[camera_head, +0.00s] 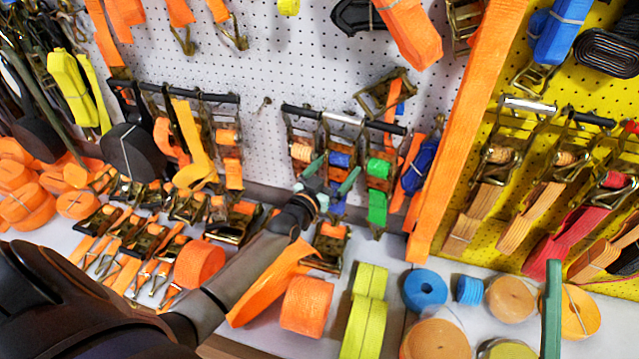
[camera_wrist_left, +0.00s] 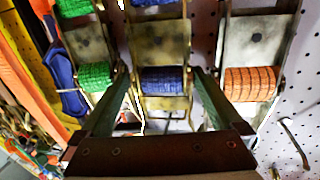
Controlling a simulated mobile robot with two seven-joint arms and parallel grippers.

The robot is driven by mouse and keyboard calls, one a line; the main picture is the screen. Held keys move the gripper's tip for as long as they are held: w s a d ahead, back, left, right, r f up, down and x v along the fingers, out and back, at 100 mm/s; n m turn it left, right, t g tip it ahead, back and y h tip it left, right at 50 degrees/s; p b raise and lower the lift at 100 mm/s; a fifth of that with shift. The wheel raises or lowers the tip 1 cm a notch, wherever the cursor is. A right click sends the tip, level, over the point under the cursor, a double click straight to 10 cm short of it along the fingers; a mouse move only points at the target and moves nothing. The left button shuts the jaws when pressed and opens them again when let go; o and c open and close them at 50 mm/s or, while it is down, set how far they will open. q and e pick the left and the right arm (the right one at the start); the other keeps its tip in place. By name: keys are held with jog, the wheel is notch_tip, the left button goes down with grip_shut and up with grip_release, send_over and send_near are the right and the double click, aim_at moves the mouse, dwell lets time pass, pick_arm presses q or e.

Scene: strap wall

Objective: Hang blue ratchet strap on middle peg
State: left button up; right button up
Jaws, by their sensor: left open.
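The blue ratchet strap (camera_head: 339,160) hangs on the white pegboard between an orange strap and a green strap, with its metal ratchet above the blue webbing. My left gripper (camera_head: 332,174) is open in front of it, with one green finger on each side of the blue webbing. In the left wrist view the blue roll (camera_wrist_left: 163,80) shows between the spread fingertips (camera_wrist_left: 160,78); I cannot tell if they touch it. A bare peg (camera_head: 264,104) sticks out of the board to the left; I cannot tell whether it is the middle peg. One green finger of my right gripper (camera_head: 553,310) shows at lower right.
The orange strap (camera_wrist_left: 250,83) and green strap (camera_wrist_left: 95,77) hang close on either side of the blue one. A long orange strap (camera_head: 465,140) hangs to the right. Rolls, including a blue one (camera_head: 425,290), crowd the shelf below. Bare pegboard (camera_head: 290,55) lies above.

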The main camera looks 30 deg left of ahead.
pick_arm(q)
jog(key=s+p, duration=0.1)
jog(key=s, duration=0.4)
jog(key=shift+r, duration=0.15)
pick_arm(e)
jog(key=w+d+f+m+g+h+p, duration=0.1)
jog(key=w+f+m+g+h, duration=0.15)
jog(key=f, duration=0.45)
jog(key=w+f+m+g+h+p, duration=0.1)
jog(key=w+f+m+g+h, duration=0.2)
jog(key=f, duration=0.5)
pick_arm(q)
jog(key=s+d+r+m+h, duration=0.5)
jog(key=s+d+r, duration=0.6)
jog(key=s+d, duration=0.45)
jog(key=s+a+f+n+g+y+p, duration=0.2)
jog(key=s+g+p, duration=0.6)
jog(key=p, duration=1.4)
jog(key=shift+s+a+f+n+g+y, duration=0.35)
jog(key=shift+s+a+n+y, duration=0.2)
jog(key=shift+s, duration=0.4)
pick_arm(e)
jog(key=s+d+f+m+g+h, duration=0.1)
jog(key=s+g+h, duration=0.1)
jog(key=s, duration=0.3)
jog(key=s+d+f+m+g+h, duration=0.1)
jog(key=s+g, duration=0.4)
jog(key=shift+s+d+f+h, duration=0.3)
jog(key=shift+h, duration=0.05)
